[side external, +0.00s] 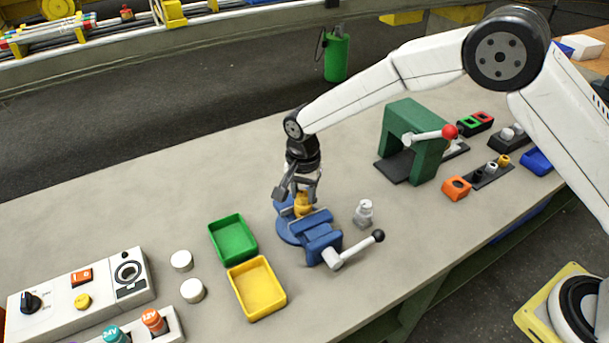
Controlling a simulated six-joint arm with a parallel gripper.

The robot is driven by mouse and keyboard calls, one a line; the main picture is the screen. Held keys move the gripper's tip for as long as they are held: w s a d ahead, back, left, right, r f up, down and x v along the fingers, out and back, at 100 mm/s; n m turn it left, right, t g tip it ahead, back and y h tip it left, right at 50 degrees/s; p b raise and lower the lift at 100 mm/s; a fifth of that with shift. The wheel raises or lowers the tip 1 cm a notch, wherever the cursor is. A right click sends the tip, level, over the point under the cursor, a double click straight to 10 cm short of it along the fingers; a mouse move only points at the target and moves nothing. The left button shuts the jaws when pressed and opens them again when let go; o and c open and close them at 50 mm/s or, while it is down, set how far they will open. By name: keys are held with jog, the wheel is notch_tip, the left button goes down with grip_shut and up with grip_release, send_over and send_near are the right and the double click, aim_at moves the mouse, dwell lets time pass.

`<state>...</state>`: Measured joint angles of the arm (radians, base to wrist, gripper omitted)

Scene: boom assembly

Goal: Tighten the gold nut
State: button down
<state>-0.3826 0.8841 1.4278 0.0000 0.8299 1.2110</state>
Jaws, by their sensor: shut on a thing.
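The gold nut (302,203) sits at the blue vise (318,237) near the middle of the bench. My gripper (303,190) points down over the vise and is shut on the gold nut. The fingers hide part of the nut, and I cannot see what it sits on. The vise's grey handle with a black knob (378,236) reaches out to the right.
A silver part (364,213) stands right of the vise. A green tray (233,239) and a yellow tray (257,288) lie to its left. A green press (414,140) with a red-knobbed lever stands behind right. The bench's back left is clear.

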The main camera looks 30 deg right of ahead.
jog(key=m, duration=0.4)
jog(key=shift+m, duration=2.2)
jog(key=shift+c, duration=2.2)
grip_release()
jog(key=n, duration=1.2)
